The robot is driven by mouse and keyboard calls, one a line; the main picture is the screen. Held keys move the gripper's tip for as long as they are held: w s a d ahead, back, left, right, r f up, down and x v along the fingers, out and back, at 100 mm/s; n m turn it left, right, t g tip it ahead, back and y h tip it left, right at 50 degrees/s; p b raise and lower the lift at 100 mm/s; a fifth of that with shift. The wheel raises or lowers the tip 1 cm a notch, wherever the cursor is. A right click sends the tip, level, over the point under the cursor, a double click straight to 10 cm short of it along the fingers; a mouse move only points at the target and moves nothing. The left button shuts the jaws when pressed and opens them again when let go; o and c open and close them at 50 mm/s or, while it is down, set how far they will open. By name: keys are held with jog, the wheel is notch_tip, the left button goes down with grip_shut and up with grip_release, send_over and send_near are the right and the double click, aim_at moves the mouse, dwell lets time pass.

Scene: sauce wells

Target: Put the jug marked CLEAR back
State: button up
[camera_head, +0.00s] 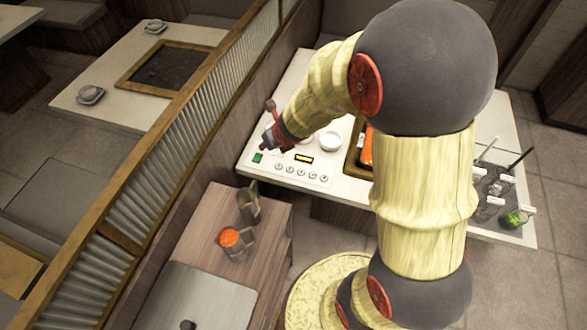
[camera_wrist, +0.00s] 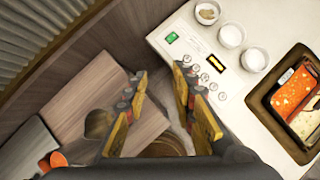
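Two jugs stand on the wooden side cabinet. One jug (camera_head: 231,241) holds an orange-red liquid; its top also shows at the lower left of the wrist view (camera_wrist: 57,160). The other jug (camera_head: 249,206) looks grey-brown and stands just behind it; it also shows in the wrist view (camera_wrist: 98,123), partly behind my left finger. I cannot read a marking on either. My gripper (camera_wrist: 160,76) is open and empty, its fingers spread apart. In the head view my gripper (camera_head: 271,127) is above the counter's left end, up and away from both jugs.
The white counter (camera_head: 310,95) carries a control panel with knobs (camera_head: 300,172), small white bowls (camera_wrist: 230,36) and a framed pot (camera_wrist: 292,95) with red and pale broths. A corrugated partition (camera_head: 165,155) runs along the left. Labelled wells (camera_head: 495,190) sit at the right.

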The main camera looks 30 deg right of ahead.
jog(key=s+d+r+m+t+h, duration=0.15)
jog(key=s+d+r+m, duration=0.25)
jog(key=r+m, duration=0.6)
jog(key=s+d+r+m+h, duration=0.3)
jog(key=s+r+m, duration=0.1)
jog(key=r+m, duration=0.6)
jog(key=s+a+r+m+g+y, duration=0.1)
jog(key=s+a+m+y, duration=0.1)
jog(key=s+a+m, duration=0.3)
jog(key=s+a+r+m+g+y, duration=0.1)
jog(key=s+a+m, duration=0.3)
jog(key=s+m, duration=0.8)
jog(key=shift+s+a+y, duration=0.35)
jog(key=shift+s+y, duration=0.1)
jog(key=shift+g, duration=0.25)
notch_tip(320, 180, down, 18)
jog(key=b, duration=1.8)
